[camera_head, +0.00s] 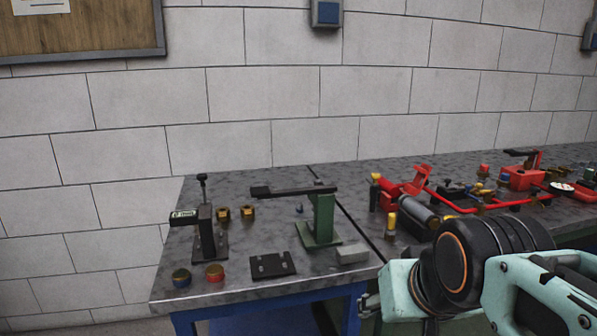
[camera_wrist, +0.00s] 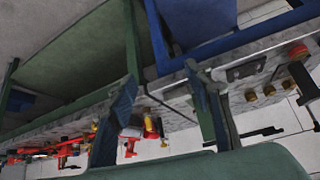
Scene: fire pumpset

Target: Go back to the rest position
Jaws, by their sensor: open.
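My gripper (camera_wrist: 160,76) shows in the wrist view with its two fingers well apart and nothing between them. In that view the scene is turned over, and the fingers are in front of the workbench edge and its blue and green legs. In the head view my arm is at the lower right, in front of the grey-topped workbench (camera_head: 180,285). The fingers cannot be made out clearly there. My arm hides part of the bench's front right side.
On the bench stand a black clamp fixture (camera_head: 207,240), a green stand (camera_head: 323,218), a black plate (camera_head: 272,264), brass fittings (camera_head: 248,213), a red cap (camera_head: 214,272) and red pump parts (camera_head: 405,188). A tiled wall (camera_head: 300,90) is behind. Floor at left is free.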

